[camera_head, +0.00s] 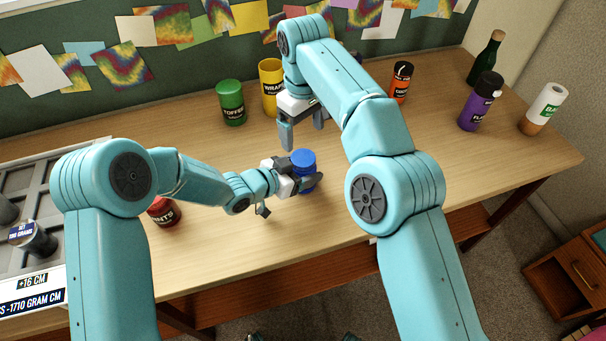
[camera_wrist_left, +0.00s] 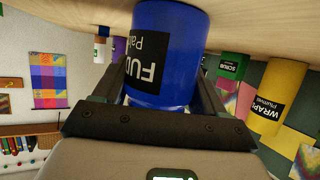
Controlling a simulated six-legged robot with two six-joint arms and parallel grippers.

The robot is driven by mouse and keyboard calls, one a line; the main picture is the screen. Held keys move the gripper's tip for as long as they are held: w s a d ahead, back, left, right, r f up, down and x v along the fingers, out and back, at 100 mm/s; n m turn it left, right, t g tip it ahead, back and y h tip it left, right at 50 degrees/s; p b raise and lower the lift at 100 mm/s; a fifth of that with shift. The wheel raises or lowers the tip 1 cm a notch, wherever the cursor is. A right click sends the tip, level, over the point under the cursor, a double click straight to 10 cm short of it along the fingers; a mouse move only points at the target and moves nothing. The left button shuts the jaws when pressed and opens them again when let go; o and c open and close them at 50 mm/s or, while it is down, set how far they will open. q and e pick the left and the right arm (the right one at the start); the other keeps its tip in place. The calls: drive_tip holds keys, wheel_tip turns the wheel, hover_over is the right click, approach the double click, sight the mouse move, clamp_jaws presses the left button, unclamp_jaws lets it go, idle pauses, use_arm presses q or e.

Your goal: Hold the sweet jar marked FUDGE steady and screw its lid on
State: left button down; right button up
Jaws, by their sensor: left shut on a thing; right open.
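The blue FUDGE jar (camera_head: 304,172) stands upright on the table near the middle of the head view. Its blue side and part of its black label fill the middle of the left wrist view (camera_wrist_left: 168,50), upside down. My left gripper (camera_head: 302,184) is shut on the jar, one finger on each side. A round blue top shows on the jar; I cannot tell whether this is a separate lid or how it sits. My right gripper (camera_head: 303,127) is open and empty, pointing down above the table just behind the jar.
A red jar (camera_head: 164,212) is partly hidden by my left arm. An orange can (camera_head: 401,82), purple flask (camera_head: 478,103), dark bottle (camera_head: 487,60) and white-and-orange container (camera_head: 545,108) stand right. A tray (camera_head: 75,158) lies left.

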sight(303, 158)
drive_tip(key=n, duration=1)
drive_tip(key=shift+n, duration=0.4)
drive_tip(key=n, duration=1.1)
drive_tip(key=shift+f, duration=4)
